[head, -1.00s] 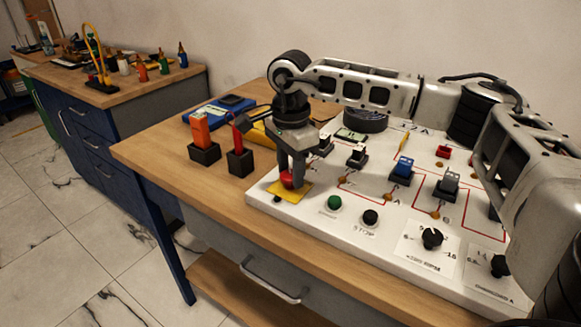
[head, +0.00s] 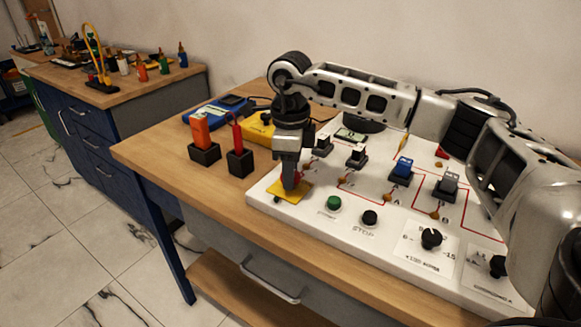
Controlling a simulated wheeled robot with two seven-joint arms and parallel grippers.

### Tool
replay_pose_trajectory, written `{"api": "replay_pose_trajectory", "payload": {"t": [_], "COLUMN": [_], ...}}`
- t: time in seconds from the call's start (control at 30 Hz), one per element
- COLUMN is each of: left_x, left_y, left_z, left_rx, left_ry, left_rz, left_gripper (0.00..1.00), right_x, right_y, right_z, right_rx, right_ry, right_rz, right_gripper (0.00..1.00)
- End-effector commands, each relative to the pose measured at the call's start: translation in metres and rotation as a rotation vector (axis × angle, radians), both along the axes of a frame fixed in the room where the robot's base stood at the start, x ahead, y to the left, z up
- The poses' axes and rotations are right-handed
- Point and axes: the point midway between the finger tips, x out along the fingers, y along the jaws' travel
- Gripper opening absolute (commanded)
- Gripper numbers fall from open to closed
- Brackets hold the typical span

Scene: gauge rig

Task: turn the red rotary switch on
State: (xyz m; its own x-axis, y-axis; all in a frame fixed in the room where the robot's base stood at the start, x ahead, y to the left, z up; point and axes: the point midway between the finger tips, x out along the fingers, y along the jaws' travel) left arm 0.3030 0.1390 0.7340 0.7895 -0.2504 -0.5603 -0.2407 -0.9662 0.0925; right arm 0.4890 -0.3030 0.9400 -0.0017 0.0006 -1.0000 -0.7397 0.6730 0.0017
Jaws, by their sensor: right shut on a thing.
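The red rotary switch (head: 298,180) sits on a yellow plate (head: 285,195) at the near left corner of the white board. Only a little red shows; the rest is hidden by my right gripper (head: 289,188). That gripper points down over the yellow plate and is shut on the switch. Its fingers are seen nearly edge-on, one in front of the other. My left gripper is not in the view.
The table's front left is clear.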

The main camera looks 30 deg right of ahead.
Motion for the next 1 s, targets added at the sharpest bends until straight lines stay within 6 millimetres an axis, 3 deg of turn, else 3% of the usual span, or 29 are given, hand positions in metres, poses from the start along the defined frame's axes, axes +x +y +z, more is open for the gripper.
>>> {"api": "replay_pose_trajectory", "payload": {"t": [0.6, 1.0], "left_x": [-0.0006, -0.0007], "left_y": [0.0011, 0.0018], "left_z": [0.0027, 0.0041], "left_rx": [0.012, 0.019], "left_ry": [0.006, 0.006], "left_rz": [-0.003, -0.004], "left_gripper": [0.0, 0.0], "right_x": [0.0011, 0.0014], "right_y": [-0.0002, -0.0003], "right_z": [0.0025, 0.0027], "right_rx": [0.0, 0.001], "right_ry": [-0.005, -0.006], "right_rz": [-0.569, -0.797], "right_gripper": [0.15, 0.15]}}
